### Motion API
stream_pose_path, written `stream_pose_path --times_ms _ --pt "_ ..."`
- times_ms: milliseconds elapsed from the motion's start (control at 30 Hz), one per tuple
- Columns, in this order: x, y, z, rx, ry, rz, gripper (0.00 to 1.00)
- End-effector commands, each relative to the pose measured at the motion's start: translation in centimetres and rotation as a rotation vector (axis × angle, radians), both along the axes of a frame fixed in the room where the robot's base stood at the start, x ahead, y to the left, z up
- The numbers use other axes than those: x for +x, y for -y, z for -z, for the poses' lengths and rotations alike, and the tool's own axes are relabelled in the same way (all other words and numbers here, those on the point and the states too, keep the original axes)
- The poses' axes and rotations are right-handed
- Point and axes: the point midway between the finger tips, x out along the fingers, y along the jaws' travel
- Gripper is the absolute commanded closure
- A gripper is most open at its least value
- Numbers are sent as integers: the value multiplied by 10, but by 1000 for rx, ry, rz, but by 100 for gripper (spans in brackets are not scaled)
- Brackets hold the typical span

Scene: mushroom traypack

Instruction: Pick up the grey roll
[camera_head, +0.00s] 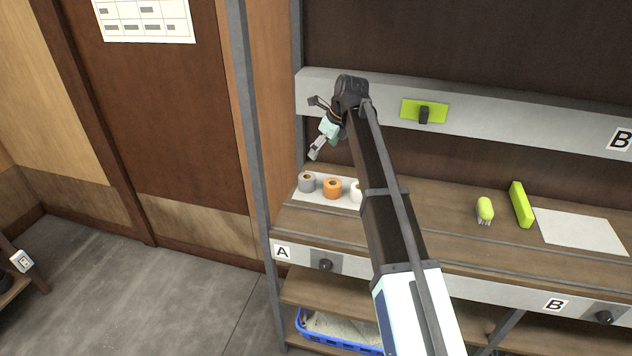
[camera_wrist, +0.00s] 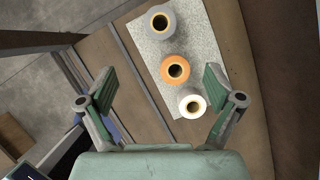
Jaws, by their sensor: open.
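The grey roll (camera_head: 307,182) stands upright at the left end of a row of three rolls on a pale mat (camera_head: 325,204) on the shelf. In the wrist view the grey roll (camera_wrist: 161,22) is at the top, farthest from my gripper. The orange roll (camera_head: 332,188) is beside it, and the white roll (camera_head: 356,192) is partly hidden by my arm. My gripper (camera_head: 314,153) is above the rolls. It is open and empty, and in the wrist view its fingers (camera_wrist: 158,88) are spread wide with the white roll (camera_wrist: 192,104) showing between them.
A green brush (camera_head: 484,209) and a green block (camera_head: 521,204) lie right of my arm, near a white sheet (camera_head: 580,232). A grey rail with a green plate (camera_head: 424,111) crosses behind. A metal post (camera_head: 254,150) stands left of the shelf. A blue basket (camera_head: 340,335) is below.

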Motion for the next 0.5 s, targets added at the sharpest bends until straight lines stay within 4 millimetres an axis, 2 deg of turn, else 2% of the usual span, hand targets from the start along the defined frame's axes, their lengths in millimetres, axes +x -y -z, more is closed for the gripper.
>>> stream_pose_path --times_ms 167,500 --pt "5 -8 23 0 -4 2 9" --pt "20 -29 83 -1 -2 0 9"
